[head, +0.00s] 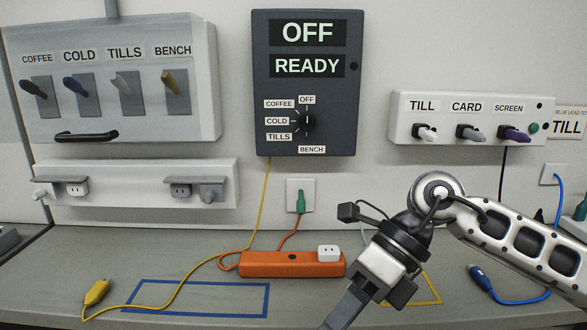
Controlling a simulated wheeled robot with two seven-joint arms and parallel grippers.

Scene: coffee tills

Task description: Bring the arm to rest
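My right arm comes in from the right edge and bends at a silver joint. Its gripper (346,308) points down and to the left over the front of the bench, just below the orange power strip (270,266). The fingertips run toward the bottom edge of the picture, and I cannot tell whether the fingers are apart. Nothing is visibly held. My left gripper is not in view.
A blue outlined rectangle (145,308) and a partly covered yellow outline (433,284) mark the bench (50,270). A yellow plug (96,293) lies left, a blue plug (481,277) right. The wall holds a grey OFF/READY box (260,85), a switch panel (120,45) and a socket panel (405,110).

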